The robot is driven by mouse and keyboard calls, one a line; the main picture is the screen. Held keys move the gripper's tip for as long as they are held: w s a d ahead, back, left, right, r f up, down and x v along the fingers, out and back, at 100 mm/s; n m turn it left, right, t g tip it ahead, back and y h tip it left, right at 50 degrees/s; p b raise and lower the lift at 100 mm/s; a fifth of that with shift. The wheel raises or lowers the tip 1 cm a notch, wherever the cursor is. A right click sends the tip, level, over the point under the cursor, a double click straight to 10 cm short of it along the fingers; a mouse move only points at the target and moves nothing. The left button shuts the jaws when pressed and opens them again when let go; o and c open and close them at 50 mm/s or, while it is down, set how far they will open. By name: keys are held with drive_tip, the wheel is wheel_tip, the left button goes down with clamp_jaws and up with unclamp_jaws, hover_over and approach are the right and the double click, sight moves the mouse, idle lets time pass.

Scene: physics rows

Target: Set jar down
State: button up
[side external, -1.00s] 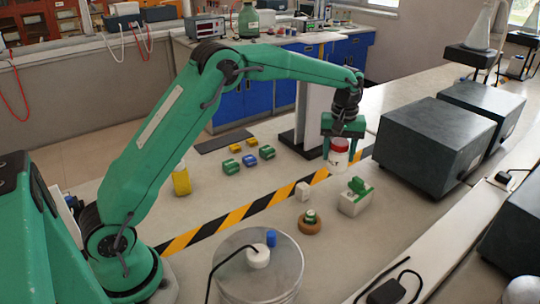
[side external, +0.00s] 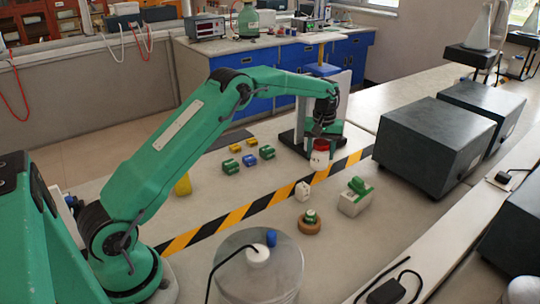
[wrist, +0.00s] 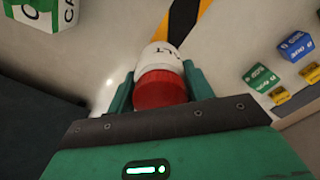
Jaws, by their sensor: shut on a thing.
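The jar (side external: 320,160) has a red lid and a white body with black lettering. In the side view it hangs upright or nearly so under my gripper (side external: 321,150), by the yellow-and-black striped tape. In the wrist view the jar (wrist: 161,58) sits between the two green fingers of my gripper (wrist: 160,80), which is shut on it. Its red lid faces the camera. I cannot tell whether its base touches the bench.
A white-and-green box (side external: 354,197), a small white block (side external: 302,191) and a brown ring (side external: 309,227) stand nearby. Several coloured blocks lie left, including a blue one (side external: 249,160). A dark box (side external: 430,145) stands right. Striped tape (side external: 265,202) crosses the bench.

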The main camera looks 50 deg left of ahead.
sight(319, 161)
drive_tip(key=shift+f, duration=2)
drive_tip(key=shift+f, duration=0.15)
drive_tip(key=o, duration=1.3)
wheel_tip(319, 161, up, 11)
drive_tip(key=shift+r, duration=0.65)
